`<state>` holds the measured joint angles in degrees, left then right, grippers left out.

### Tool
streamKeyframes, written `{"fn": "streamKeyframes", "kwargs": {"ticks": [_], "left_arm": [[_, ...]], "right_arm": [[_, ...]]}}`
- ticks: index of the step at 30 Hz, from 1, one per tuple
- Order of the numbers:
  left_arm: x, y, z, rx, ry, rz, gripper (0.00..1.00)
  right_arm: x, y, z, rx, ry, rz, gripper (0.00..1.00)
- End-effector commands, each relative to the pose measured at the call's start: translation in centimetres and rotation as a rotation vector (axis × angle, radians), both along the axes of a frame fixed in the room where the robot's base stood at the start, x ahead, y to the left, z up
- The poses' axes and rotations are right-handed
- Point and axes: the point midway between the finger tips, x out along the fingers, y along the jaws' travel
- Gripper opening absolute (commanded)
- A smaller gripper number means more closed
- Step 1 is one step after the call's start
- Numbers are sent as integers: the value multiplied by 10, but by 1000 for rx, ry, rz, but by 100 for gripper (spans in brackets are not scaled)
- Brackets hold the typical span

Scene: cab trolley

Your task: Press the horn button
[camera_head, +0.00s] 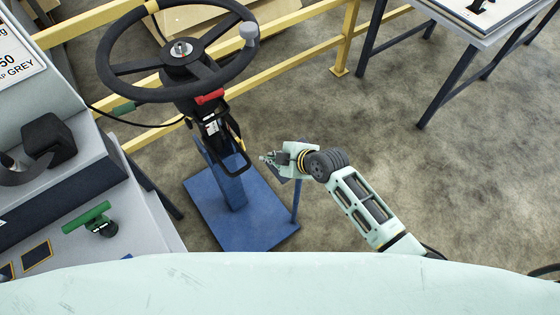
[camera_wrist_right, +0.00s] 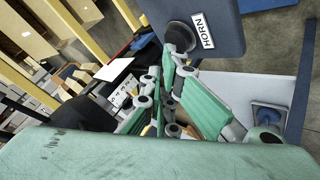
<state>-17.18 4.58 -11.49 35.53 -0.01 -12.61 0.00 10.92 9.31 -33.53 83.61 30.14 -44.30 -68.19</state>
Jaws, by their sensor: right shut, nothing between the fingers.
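The horn button (camera_wrist_right: 183,37) is a dark round knob in the wrist view, on a dark blue box (camera_wrist_right: 222,22) with a white HORN label (camera_wrist_right: 203,37). My right gripper (camera_wrist_right: 174,62) is shut and empty, its fingertips right at the button and overlapping its lower edge in the picture. I cannot tell whether they touch it. In the head view my right gripper (camera_head: 264,158) is over the top of a thin blue post (camera_head: 297,203), right of the steering wheel. The button cannot be made out there. My left gripper is not in view.
Yellow rails (camera_head: 345,35) run behind. A grey console (camera_head: 150,205) is at left, a table (camera_head: 470,28) at upper right. Bare floor lies at right.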

Motion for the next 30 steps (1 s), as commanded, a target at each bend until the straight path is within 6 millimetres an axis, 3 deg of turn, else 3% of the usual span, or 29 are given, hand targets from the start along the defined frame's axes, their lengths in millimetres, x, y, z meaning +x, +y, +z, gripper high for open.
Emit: {"fn": "streamKeyframes", "kwargs": {"ticks": [30], "left_arm": [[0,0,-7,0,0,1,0]], "right_arm": [[0,0,-9,-1,1,0,0]]}}
